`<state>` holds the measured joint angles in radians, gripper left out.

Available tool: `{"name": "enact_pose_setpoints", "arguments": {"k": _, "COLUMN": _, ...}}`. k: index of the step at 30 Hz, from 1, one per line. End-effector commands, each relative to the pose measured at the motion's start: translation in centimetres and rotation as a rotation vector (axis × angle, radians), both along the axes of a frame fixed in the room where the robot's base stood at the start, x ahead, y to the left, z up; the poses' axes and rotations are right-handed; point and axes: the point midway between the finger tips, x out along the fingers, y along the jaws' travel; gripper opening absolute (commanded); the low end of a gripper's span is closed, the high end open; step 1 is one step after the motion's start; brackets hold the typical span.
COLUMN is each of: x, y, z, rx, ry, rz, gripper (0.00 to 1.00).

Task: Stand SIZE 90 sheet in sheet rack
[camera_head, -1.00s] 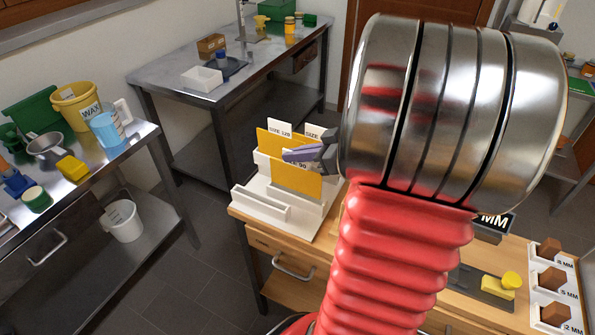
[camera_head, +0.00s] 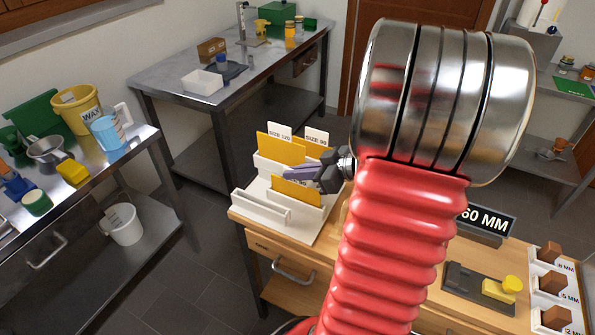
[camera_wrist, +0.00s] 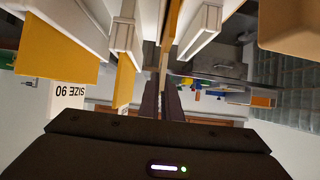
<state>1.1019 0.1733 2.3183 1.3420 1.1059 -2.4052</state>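The white sheet rack (camera_head: 262,207) stands on the left end of the wooden bench. My gripper (camera_head: 300,173) is shut on the top edge of a yellow sheet (camera_head: 297,192). The sheet is upright, its lower part hidden behind a white rack wall. In the wrist view the sheet (camera_wrist: 167,45) is edge-on between my fingers (camera_wrist: 162,102), with white walls either side. Yellow sheets (camera_head: 280,147) stand behind it in the rack. Tags SIZE 120 (camera_head: 279,132) and SIZE 90 (camera_head: 316,138) rise above them. The SIZE 90 tag (camera_wrist: 68,95) also shows in the wrist view.
The front rack slot, nearest me, looks empty. A 60 MM sign (camera_head: 487,220), a dark tray (camera_head: 470,286) with a yellow item and white holders with brown blocks (camera_head: 552,283) are on the bench. A steel table (camera_head: 75,175) with pots stands at the left.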

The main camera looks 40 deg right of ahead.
Motion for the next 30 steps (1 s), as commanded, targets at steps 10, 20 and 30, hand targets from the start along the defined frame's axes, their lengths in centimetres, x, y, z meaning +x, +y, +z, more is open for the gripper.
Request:
{"name": "enact_pose_setpoints", "arguments": {"k": 10, "x": 0.0, "y": 0.0, "z": -0.2, "rx": 0.001, "ry": 0.0, "rz": 0.0, "gripper": 0.13}}
{"name": "enact_pose_setpoints", "arguments": {"k": 20, "x": 0.0, "y": -0.1, "z": -0.2, "rx": 0.0, "ry": 0.0, "rz": -0.001, "gripper": 0.23}}
{"name": "enact_pose_setpoints", "arguments": {"k": 30, "x": -1.2, "y": -0.6, "z": 0.7, "rx": -0.002, "ry": -0.001, "rz": -0.004, "gripper": 0.23}}
